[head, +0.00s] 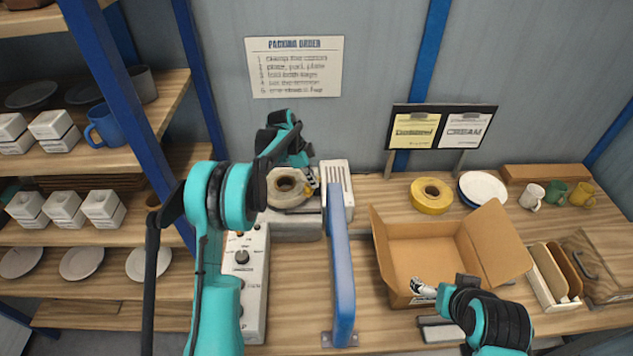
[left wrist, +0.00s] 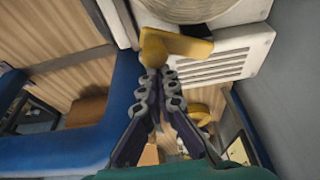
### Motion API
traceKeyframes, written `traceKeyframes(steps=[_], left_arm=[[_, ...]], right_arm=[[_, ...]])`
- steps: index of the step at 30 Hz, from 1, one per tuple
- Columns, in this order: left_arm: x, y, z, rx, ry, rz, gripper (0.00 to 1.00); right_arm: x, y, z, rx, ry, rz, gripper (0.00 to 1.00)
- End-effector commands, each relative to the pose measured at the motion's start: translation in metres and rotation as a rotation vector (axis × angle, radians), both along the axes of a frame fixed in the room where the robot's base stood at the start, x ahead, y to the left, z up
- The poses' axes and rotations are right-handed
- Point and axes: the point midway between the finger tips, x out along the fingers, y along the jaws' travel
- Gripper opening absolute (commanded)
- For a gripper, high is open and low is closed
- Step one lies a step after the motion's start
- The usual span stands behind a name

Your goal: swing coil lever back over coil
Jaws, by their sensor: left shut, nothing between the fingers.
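The coil (head: 286,185) is a pale ring of tape on the white machine; its edge shows at the top of the left wrist view (left wrist: 195,8). The coil lever (left wrist: 182,45) is a yellow bent piece beside the coil's edge, over the white vented housing (left wrist: 225,58). My left gripper (left wrist: 160,78) is shut and empty, with its tips right at the lever's bent end; I cannot tell if they touch. In the head view the left gripper (head: 312,178) is between the coil and the housing, and hides much of the lever. My right gripper (head: 422,289) is by the open box; its fingers are too small to judge.
A blue bar (head: 341,270) stands in front of the housing. An open cardboard box (head: 415,250), a yellow tape roll (head: 431,195) and a plate (head: 483,188) are to the right. A control panel (head: 243,285) lies left of the bar. Shelves (head: 90,160) fill the left side.

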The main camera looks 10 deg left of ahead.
Motion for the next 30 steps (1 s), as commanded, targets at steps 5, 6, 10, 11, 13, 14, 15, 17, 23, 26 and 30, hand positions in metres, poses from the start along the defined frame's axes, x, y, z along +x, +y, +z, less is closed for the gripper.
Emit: traceKeyframes(steps=[5,6,10,11,13,14,15,17,23,26,30], left_arm=[[0.001,0.010,-0.001,0.000,0.001,-0.165,0.00],[0.001,0.013,-0.001,0.000,0.000,-0.204,0.00],[0.002,0.021,-0.001,0.000,0.000,-0.210,0.00],[0.002,0.022,-0.001,0.000,-0.001,-0.210,0.00],[0.003,0.026,-0.001,0.000,-0.001,-0.209,0.00],[0.004,0.028,-0.001,0.000,-0.001,-0.209,0.00],[0.005,0.030,-0.001,0.000,0.000,-0.209,0.00],[0.006,0.033,-0.001,0.000,0.000,-0.208,0.00],[0.012,0.043,-0.001,0.000,0.000,-0.207,0.00],[0.015,0.047,0.000,0.001,0.000,-0.207,0.00],[0.020,0.052,0.000,0.001,0.000,-0.207,0.00]], right_arm=[[0.000,0.000,-0.005,0.000,0.000,0.000,0.88],[0.000,0.000,-0.006,0.000,0.000,0.000,0.88],[0.000,0.000,-0.008,0.000,0.000,0.000,0.88],[0.000,0.000,-0.009,0.000,0.000,0.000,0.88],[0.000,0.000,-0.010,0.000,0.000,0.000,0.88],[0.000,0.000,-0.011,0.000,0.000,0.000,0.88],[0.000,0.000,-0.011,0.000,0.000,0.000,0.88],[0.000,0.000,-0.012,0.000,0.000,0.000,0.88],[0.000,0.000,-0.013,0.000,0.000,0.000,0.88],[0.000,0.000,-0.014,0.000,0.000,0.000,0.88],[0.000,0.000,-0.014,0.000,0.000,0.000,0.88]])
